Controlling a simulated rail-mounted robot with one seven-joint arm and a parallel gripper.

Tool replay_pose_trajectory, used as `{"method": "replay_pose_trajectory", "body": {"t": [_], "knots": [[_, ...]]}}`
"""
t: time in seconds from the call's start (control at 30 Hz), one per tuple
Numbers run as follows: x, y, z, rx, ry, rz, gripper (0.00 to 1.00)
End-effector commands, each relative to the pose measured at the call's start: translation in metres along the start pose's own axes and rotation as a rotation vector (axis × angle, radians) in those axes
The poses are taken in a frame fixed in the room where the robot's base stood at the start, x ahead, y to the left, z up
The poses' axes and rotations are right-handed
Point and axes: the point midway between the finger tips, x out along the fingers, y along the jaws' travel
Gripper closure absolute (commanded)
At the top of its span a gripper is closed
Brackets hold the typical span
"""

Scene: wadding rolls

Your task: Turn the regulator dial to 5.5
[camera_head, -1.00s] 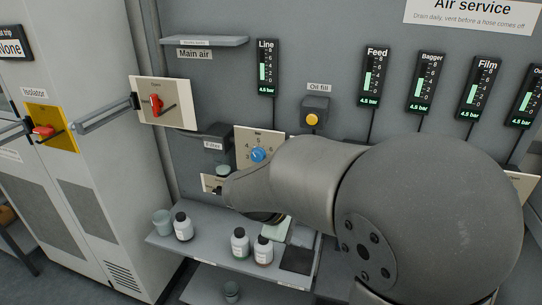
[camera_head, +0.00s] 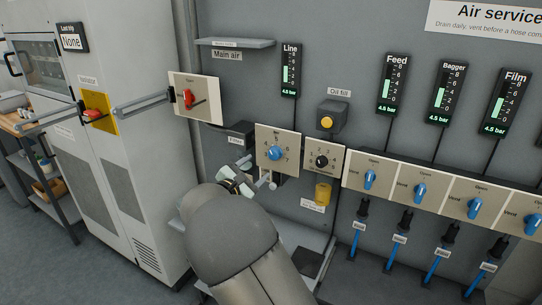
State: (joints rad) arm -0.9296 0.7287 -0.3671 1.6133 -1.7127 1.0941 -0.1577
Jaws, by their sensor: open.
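The regulator dial is a blue knob (camera_head: 275,153) on a beige numbered plate (camera_head: 290,139), on the grey panel left of centre. Its figures run around the knob, with 5 near the top; the pointer is too small to read exactly. The Line gauge (camera_head: 289,70) above it reads 4.5 bar. My gripper (camera_head: 238,180) is below and left of the dial, apart from the knob, partly hidden by my arm. It is open and I see nothing held in it.
A black knob (camera_head: 321,161) on a similar plate is close right of the dial, under a yellow button (camera_head: 327,122). Blue vent valves (camera_head: 370,179) line the right. A red lever (camera_head: 188,98) and a long handle (camera_head: 143,105) project at the left. A shelf (camera_head: 236,43) is above.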

Motion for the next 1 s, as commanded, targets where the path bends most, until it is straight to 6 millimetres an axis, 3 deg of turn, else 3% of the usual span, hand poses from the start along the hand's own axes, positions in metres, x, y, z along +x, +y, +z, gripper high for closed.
{"method": "replay_pose_trajectory", "body": {"t": [0.2, 0.4, 0.6, 0.87, 1.0], "knots": [[0.048, 0.0, 0.001, 0.0, -0.001, -0.002, 0.41], [0.078, 0.0, 0.001, 0.0, -0.001, -0.001, 0.41], [0.09, 0.0, 0.0, 0.0, 0.001, 0.0, 0.41], [0.09, 0.0, 0.0, 0.0, 0.001, 0.0, 0.41], [0.09, 0.0, 0.0, 0.0, 0.001, 0.0, 0.8]]}}
